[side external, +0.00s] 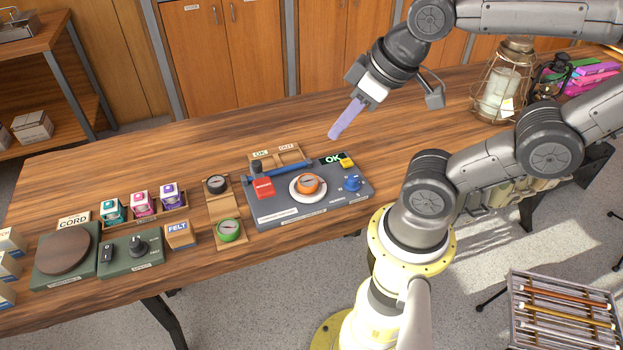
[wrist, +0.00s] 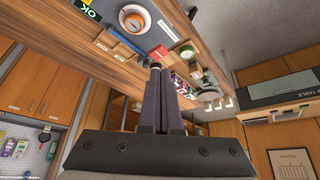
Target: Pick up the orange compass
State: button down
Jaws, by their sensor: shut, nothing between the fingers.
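The orange compass (side external: 308,184) rests on a round white plate on the grey test unit (side external: 345,202) on the wooden table. In the wrist view the compass (wrist: 136,21) shows near the top edge. My gripper (side external: 333,136) is above the table, up and slightly right of the compass, and clear of it. Its purple fingers are shut together with nothing between them.
Left of the unit stand a black compass (side external: 216,184) and a green compass (side external: 229,230) on a wooden holder. A red block (side external: 263,188) and a blue knob (side external: 352,184) flank the plate. A lantern (side external: 497,90) stands far right.

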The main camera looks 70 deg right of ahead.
dwell(0.4)
jog(key=shift+c, duration=0.2)
grip_release()
dwell(0.3)
